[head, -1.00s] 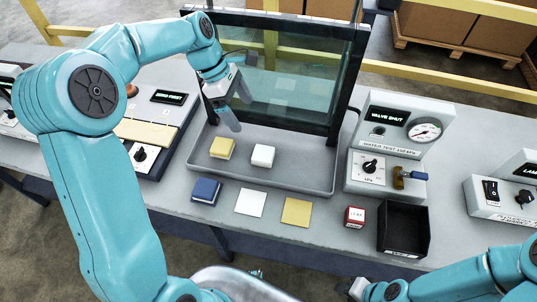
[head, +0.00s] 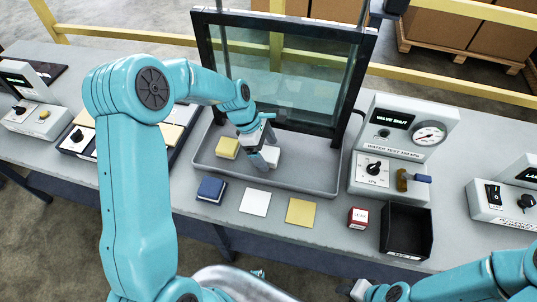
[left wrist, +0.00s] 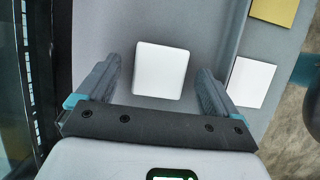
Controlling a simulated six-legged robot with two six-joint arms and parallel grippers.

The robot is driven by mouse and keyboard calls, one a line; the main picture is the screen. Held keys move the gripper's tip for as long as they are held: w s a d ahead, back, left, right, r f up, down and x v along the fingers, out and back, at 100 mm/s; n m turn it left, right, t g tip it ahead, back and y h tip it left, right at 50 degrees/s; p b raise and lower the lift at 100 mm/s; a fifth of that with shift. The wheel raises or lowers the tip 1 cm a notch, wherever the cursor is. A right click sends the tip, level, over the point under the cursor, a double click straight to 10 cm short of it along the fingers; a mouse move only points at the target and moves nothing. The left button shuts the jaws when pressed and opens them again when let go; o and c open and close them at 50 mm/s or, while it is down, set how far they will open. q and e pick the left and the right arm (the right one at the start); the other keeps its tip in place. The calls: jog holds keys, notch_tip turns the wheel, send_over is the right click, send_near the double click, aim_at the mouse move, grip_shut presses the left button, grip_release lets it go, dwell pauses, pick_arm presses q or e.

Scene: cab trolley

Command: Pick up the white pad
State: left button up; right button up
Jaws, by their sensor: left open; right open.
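The white pad (head: 274,156) is a small rounded block lying in the grey tray (head: 312,180). It is partly hidden by my left gripper (head: 263,158) in the head view. In the left wrist view the white pad (left wrist: 162,71) shows whole, between the two fingers of my open left gripper (left wrist: 158,72), with gaps on both sides. I cannot tell how far the fingertips are above the tray floor. My right gripper (head: 359,289) is only partly in view at the bottom of the head view, away from the tray.
A yellow pad (head: 227,147) lies in the tray left of my left gripper. In front are a blue block (head: 211,189), a white square (head: 255,202) and a yellow square (head: 300,212). A framed glass panel (head: 285,75) stands behind; a black bin (head: 407,230) sits at right.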

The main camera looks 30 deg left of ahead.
pick_arm(q)
jog(key=shift+d+f, duration=0.1)
jog(key=shift+f, duration=0.05)
jog(key=shift+w, duration=0.1)
jog(key=c, duration=1.2)
jog(key=shift+o, duration=0.2)
